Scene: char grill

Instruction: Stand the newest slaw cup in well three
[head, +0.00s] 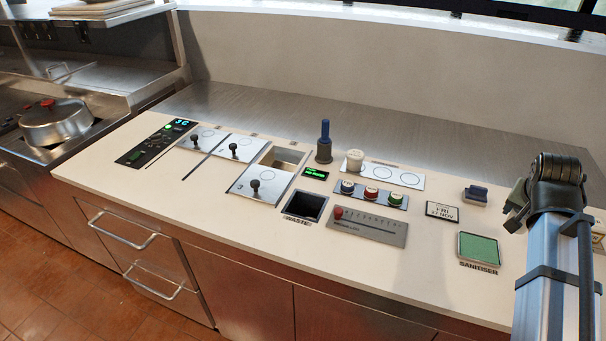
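A white cup (355,161) stands upright on the left circle of a white strip (412,180); the other two circles are bare. No date on it is readable. My gripper (514,207) is at the right, above the counter and far from the cup. Its finger gap is unclear.
Between cup and front edge are small round blue, red and green pieces (371,193) and a red-knobbed slider panel (366,226). A waste opening (304,206), a blue-handled tool (325,142), a date sign (442,211) and a green sanitiser pad (479,248) surround them.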

